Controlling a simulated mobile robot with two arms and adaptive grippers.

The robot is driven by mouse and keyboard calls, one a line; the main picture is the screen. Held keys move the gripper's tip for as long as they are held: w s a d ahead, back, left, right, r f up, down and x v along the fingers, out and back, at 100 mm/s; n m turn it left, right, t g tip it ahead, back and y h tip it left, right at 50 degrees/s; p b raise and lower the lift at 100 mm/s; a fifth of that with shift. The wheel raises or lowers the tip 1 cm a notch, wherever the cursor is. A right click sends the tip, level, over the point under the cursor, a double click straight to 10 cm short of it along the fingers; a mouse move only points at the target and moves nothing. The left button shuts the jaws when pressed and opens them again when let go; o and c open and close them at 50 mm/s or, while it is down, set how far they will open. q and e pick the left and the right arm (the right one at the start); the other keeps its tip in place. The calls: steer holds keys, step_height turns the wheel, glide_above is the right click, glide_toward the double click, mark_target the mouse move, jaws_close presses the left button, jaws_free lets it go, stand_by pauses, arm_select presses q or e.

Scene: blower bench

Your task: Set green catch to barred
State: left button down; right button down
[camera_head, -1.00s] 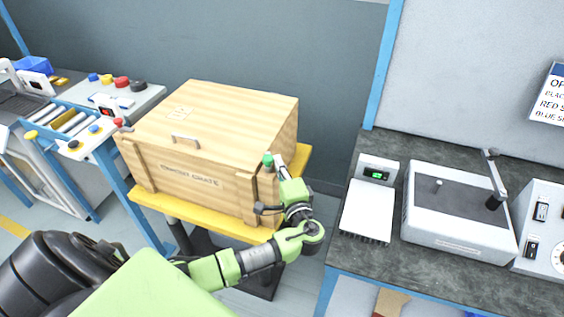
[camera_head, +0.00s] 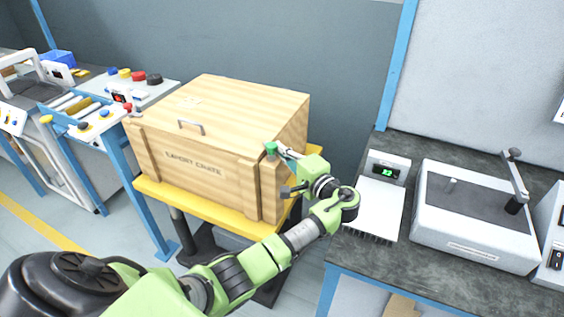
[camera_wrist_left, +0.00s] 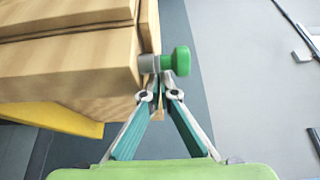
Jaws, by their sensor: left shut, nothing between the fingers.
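The green catch (camera_head: 271,149) is a green knob on a short grey stem at the upper right front corner of the wooden crate (camera_head: 190,160). In the left wrist view the green knob (camera_wrist_left: 182,61) sticks out to the right from the crate's wooden edge. My left gripper (camera_head: 284,152) is right beside the knob, on its right side in the head view. In the left wrist view its fingertips (camera_wrist_left: 159,88) are shut with nothing held, just below the stem and knob. I cannot tell whether they touch it. My right gripper is not in view.
The crate stands on a yellow-topped lift table (camera_head: 205,208). To the right is a dark bench (camera_head: 355,258) with a scale (camera_head: 377,205) and a grey lidded machine (camera_head: 470,222). A roller conveyor and button panel (camera_head: 135,85) stand at the left.

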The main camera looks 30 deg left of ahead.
arm_select(q)
steer(key=shift+w+f+g+b, duration=0.1)
steer(key=shift+f+g+b, duration=0.1)
steer(key=shift+g+b, duration=0.15)
steer(key=shift+r+n+g, duration=0.1)
steer(key=shift+n+g, duration=0.15)
steer(key=shift+n, duration=0.15)
steer(key=shift+b, duration=0.4)
steer(key=shift+r+g+y, duration=0.15)
steer(key=shift+g+y, duration=0.15)
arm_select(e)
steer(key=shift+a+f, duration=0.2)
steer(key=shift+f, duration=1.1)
arm_select(q)
steer(key=v, duration=1.2)
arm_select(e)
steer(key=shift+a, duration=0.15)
